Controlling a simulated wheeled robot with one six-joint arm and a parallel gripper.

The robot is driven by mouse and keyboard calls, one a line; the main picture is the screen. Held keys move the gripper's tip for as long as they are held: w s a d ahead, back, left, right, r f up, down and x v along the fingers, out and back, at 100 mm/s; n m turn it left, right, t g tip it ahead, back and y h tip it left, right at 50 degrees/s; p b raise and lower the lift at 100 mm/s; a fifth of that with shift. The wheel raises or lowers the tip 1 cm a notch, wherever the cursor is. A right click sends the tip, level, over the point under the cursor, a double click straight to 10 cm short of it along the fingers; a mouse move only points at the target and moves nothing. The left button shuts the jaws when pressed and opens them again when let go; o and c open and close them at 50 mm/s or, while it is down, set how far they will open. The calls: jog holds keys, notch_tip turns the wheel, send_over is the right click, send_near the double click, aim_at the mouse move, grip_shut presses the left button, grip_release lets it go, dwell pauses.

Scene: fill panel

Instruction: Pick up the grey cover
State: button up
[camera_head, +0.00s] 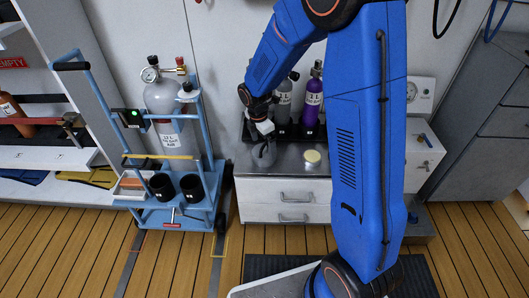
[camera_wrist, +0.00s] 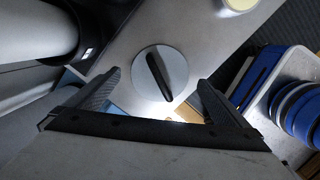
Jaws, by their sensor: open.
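The grey cover (camera_wrist: 141,75) is a flat round disc with a raised black bar handle across its middle. It lies on the grey top of the drawer cabinet (camera_wrist: 115,35), seen from above in the wrist view. My gripper (camera_wrist: 159,80) is open and empty, with one dark finger on each side of the cover's near part. The fingers look apart from the handle; their height above it is hard to tell. In the head view my gripper (camera_head: 263,150) points down over the left part of the cabinet top, and I cannot make out the cover there.
A pale yellow round lid (camera_head: 311,157) lies to the right on the cabinet top. Grey and purple bottles (camera_head: 309,104) stand in a dark rack behind. A blue trolley (camera_head: 206,135) with a large grey cylinder (camera_head: 162,98) stands close on the left.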

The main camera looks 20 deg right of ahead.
aim_at(264, 151)
jog(key=shift+w+d+f, duration=0.1)
jog(key=shift+d+f, duration=0.05)
jog(key=shift+f, duration=1.3)
jog(key=c, duration=1.3)
jog(key=shift+r, duration=0.1)
